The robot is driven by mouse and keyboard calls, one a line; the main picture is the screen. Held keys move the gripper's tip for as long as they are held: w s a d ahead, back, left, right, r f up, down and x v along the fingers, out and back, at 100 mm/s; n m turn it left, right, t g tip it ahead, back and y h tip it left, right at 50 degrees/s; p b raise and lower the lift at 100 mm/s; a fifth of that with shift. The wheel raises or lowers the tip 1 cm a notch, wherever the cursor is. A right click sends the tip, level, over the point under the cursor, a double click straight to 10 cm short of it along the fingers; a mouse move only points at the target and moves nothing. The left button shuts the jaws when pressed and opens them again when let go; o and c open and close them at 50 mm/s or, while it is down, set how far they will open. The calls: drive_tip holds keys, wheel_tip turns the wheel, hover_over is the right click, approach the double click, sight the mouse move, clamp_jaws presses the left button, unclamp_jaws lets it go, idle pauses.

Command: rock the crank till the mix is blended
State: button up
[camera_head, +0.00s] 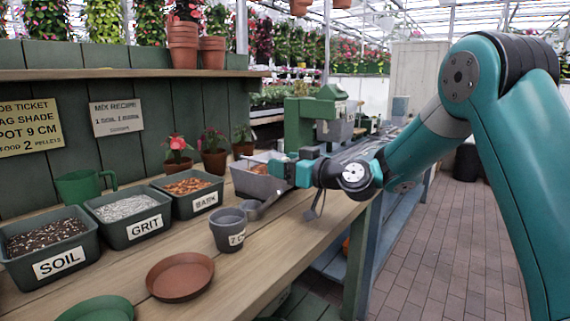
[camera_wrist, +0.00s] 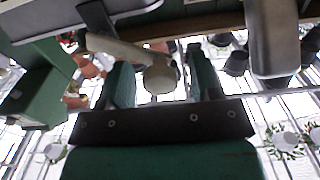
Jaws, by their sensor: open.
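A grey trough (camera_head: 245,184) with brown mix in it stands on the bench, past the bark tub. My gripper (camera_head: 277,169) is at the trough's right side, at about rim height, and covers part of it. In the wrist view my gripper (camera_wrist: 162,80) is open, with a dark green finger on each side. A pale round knob on a beige bar (camera_wrist: 118,48), which looks like the crank handle, shows between the fingers. I cannot tell whether the fingers touch it. How well the mix is blended is too small to tell.
Tubs of soil (camera_head: 50,245), grit (camera_head: 125,217) and bark (camera_head: 188,190) line the bench. A grey pot (camera_head: 228,232), a grey scoop (camera_head: 258,208) and a terracotta saucer (camera_head: 180,277) stand in front. A green machine (camera_head: 300,125) stands behind my gripper. The brick aisle at right is clear.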

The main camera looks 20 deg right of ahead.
clamp_jaws()
